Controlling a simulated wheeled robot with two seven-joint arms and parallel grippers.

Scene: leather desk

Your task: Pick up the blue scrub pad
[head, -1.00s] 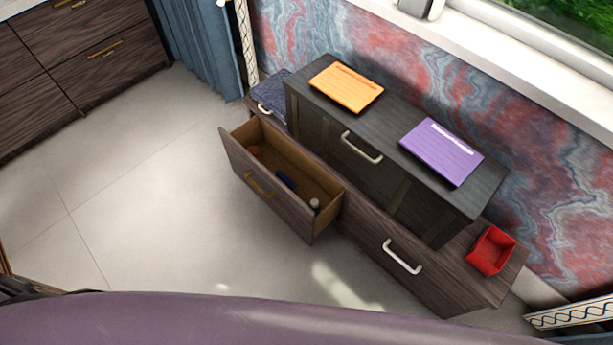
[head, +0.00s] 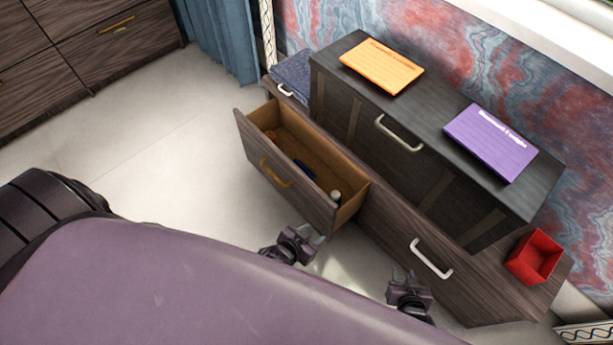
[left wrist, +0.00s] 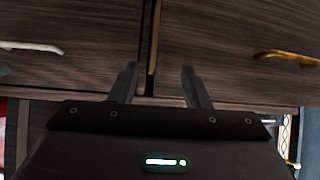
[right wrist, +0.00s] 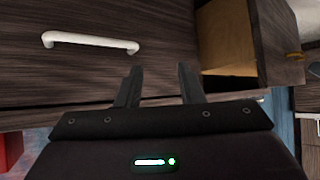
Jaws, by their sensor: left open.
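A small dark blue item (head: 305,169), which looks like the scrub pad, lies inside the open drawer (head: 349,211). It is partly hidden by the drawer's front wall. My left gripper (head: 309,236) is open and empty, low in front of the drawer's right end. In the left wrist view, its fingers (left wrist: 160,82) point at the dark wooden fronts. My right gripper (head: 406,275) is open and empty, in front of the closed drawer with the white handle. Its fingers also show in the right wrist view (right wrist: 157,82). Neither wrist view shows the pad.
The drawer also holds a small whitish-topped item (head: 335,196) and an orange-brown item (head: 270,136). A dark cabinet (head: 345,98) above carries an orange booklet (head: 382,66) and a purple booklet (head: 490,142). A red box (head: 534,257) stands at the right. The floor left of the drawer is clear.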

